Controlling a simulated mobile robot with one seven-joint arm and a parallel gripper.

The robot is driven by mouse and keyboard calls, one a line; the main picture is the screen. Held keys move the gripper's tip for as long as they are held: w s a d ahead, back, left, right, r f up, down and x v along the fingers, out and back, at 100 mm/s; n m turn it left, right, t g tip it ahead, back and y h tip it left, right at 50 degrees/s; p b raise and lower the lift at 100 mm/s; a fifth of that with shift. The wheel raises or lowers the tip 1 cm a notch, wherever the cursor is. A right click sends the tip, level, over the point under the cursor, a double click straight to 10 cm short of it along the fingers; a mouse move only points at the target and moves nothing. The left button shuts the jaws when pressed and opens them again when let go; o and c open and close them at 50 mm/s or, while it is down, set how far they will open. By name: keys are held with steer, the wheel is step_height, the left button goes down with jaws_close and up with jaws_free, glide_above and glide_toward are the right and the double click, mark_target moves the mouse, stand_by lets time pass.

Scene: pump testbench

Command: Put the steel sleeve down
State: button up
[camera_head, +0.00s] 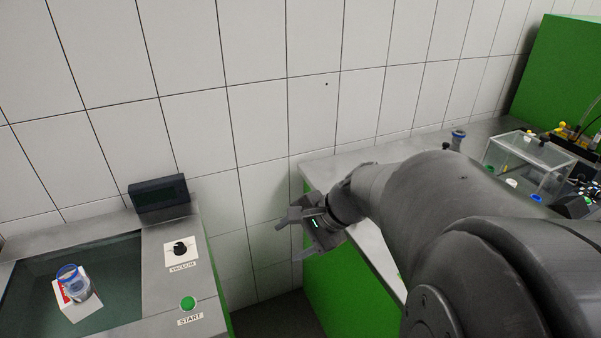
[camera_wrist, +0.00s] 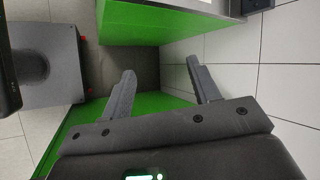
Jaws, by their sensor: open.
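My gripper (camera_head: 292,238) is open and empty, in the gap between the left and right benches. In the wrist view my gripper (camera_wrist: 160,70) shows two spread fingers with nothing between them. A blue-rimmed, shiny cylinder (camera_head: 76,287) stands on a small white and red block (camera_head: 85,308) in the sunken basin at the left. I cannot tell for certain which cylinder is the steel sleeve. My gripper is apart from both.
The left bench has a dark display (camera_head: 159,194), a vacuum knob (camera_head: 180,249) and a green start button (camera_head: 188,302). The right bench (camera_head: 325,172) holds a clear box (camera_head: 527,160) and pump parts. A tiled wall (camera_head: 262,120) stands behind; my arm hides part of the right bench.

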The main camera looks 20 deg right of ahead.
steer(key=w+d+f+m+t+h, duration=0.1)
steer(key=w+d+f+m+t, duration=0.1)
steer(key=d+m, duration=0.4)
steer(key=w+d+f+m+t+h, duration=0.1)
steer(key=w+d+f+m+t, duration=0.1)
steer(key=d+m, duration=0.5)
steer(key=w+d+f+m+t+h, duration=0.1)
steer(key=d+f+m+t, duration=0.3)
steer(key=d, duration=0.9)
steer(key=shift+w+d+f+m+h, duration=0.1)
steer(key=shift+w+f+m+h, duration=0.15)
steer(key=shift+m, duration=0.45)
steer(key=shift+w+d+f+m+h, duration=0.15)
steer(key=shift+w+f+m, duration=0.15)
steer(key=shift+m, duration=0.4)
steer(key=shift+w+d+f, duration=0.1)
steer(key=shift+w+f, duration=0.05)
steer(key=shift+f, duration=0.05)
steer(key=x, duration=1)
steer(key=shift+w+f, duration=0.15)
jaws_close()
